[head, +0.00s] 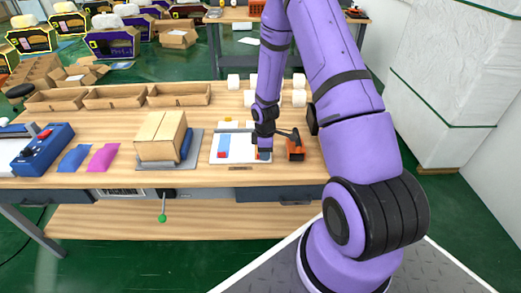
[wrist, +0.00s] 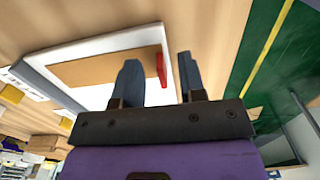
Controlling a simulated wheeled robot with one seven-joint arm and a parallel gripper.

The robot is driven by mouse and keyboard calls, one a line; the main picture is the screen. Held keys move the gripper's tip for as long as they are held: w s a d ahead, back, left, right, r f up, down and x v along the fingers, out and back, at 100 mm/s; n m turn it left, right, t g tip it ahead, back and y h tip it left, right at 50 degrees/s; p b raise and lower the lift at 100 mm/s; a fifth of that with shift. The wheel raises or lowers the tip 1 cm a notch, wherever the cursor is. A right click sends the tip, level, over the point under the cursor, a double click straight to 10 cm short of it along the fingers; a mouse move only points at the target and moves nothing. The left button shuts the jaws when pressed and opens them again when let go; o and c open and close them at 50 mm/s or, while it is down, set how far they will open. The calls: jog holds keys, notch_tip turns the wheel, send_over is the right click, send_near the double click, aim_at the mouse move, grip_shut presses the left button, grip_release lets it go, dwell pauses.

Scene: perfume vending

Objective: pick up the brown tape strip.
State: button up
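The brown tape strip (wrist: 92,68) lies flat on a white board (wrist: 82,44) in the wrist view, with a small red tab (wrist: 161,68) at its right end. In the head view the white board (head: 241,157) lies on the table, and my gripper (head: 264,152) is low over its right edge, hiding most of that side. In the wrist view my gripper (wrist: 160,76) has its two fingers apart, with nothing seen held. The red tab shows between the fingertips, and the left finger covers part of the strip's right end. Whether the fingers touch the strip cannot be told.
A blue strip (head: 223,146) lies on the board's left part. An orange tape dispenser (head: 296,149) stands close to the right of my gripper. A cardboard box (head: 160,137) stands left of the board. White rolls (head: 299,97) and shallow trays (head: 178,95) are behind.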

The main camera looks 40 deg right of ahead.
jog(key=shift+f, duration=0.8)
grip_shut()
jog(key=shift+r, duration=0.1)
